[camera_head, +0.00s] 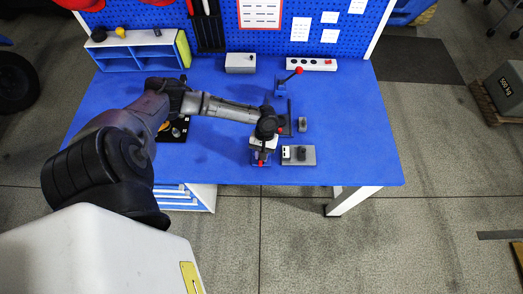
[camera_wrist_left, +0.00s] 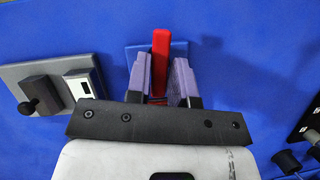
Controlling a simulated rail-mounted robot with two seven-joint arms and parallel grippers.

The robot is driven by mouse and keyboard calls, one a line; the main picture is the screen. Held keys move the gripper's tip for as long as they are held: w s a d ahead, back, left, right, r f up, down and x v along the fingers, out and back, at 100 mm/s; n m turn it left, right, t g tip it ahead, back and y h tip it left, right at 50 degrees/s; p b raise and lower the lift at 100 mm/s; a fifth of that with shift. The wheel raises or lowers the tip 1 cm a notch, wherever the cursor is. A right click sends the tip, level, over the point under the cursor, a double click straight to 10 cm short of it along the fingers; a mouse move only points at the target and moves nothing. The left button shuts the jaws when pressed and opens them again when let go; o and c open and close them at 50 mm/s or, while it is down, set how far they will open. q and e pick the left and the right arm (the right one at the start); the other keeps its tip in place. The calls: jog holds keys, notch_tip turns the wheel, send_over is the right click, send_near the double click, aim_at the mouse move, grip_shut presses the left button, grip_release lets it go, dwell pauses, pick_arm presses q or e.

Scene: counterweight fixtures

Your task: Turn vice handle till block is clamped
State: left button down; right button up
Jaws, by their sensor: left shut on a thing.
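My left gripper (camera_head: 262,150) reaches down near the front edge of the blue bench. In the left wrist view its two purple-grey fingers (camera_wrist_left: 160,85) are shut on a red handle (camera_wrist_left: 160,50), one finger on each side. The handle stands out from a small blue base (camera_wrist_left: 133,55), which lies on the bench. In the head view only the red tip (camera_head: 261,163) shows below the gripper. The gripper hides most of this fixture, so I cannot make out vice jaws or a clamped block. My right gripper is not in view.
A grey plate with a dark knob (camera_head: 300,155) lies just right of the gripper; it also shows in the wrist view (camera_wrist_left: 55,83). Behind stand a blue fixture with a red-balled lever (camera_head: 281,87) and a small grey piece (camera_head: 302,124). The bench's right side is clear.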

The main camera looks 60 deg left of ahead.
pick_arm(q)
jog(key=shift+r+m, duration=0.15)
jog(key=shift+m, duration=0.15)
dwell(0.9)
